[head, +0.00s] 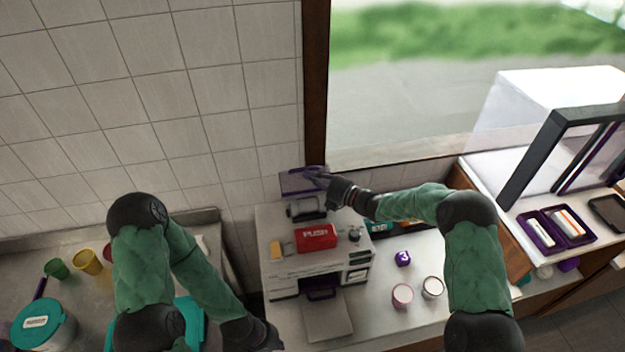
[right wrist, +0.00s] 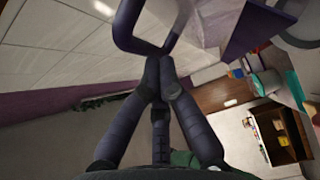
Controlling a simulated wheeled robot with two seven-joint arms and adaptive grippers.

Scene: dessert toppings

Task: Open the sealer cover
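My right gripper (head: 314,178) is at the purple handle on the cover's upper right. In the right wrist view its fingers (right wrist: 159,62) close together on the bar of the looped handle (right wrist: 128,42). My left gripper (head: 272,344) is low at the bottom edge, left of the sealer's front, and its fingers are partly cut off.
A pink-topped cup (head: 402,295), a white-topped cup (head: 432,288) and a purple block marked 3 (head: 403,258) stand right of the sealer. Green (head: 56,268) and yellow (head: 90,262) cups and a teal tub (head: 43,325) are at left. A window frame (head: 315,90) rises behind.

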